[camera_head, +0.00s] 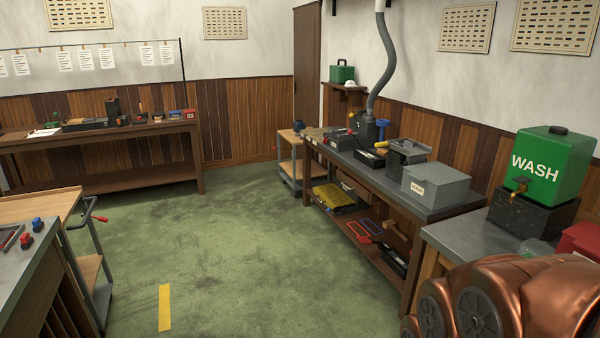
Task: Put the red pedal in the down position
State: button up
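I cannot make out a red pedal for certain in the head view. A small red piece (102,219) shows at the end of the dark bent handle on the wooden cart at left; I cannot tell whether it is a pedal. My gripper is not in view. A copper-coloured jointed part with grey discs, probably my own arm, fills the bottom right corner and hides what is behind it.
Green floor (220,250) is open in the middle, with a yellow strip (165,307). The wooden cart (45,207) and a grey-topped bench (20,265) stand left. A long workbench (447,205) and green WASH tank (552,165) line the right. A small cart (290,165) stands at the back.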

aim_at(364, 239)
jog(key=z, duration=0.05)
jog(key=i, duration=1.85)
jog(key=u, duration=0.3)
jog(key=i, duration=1.55)
jog(key=u, duration=0.25)
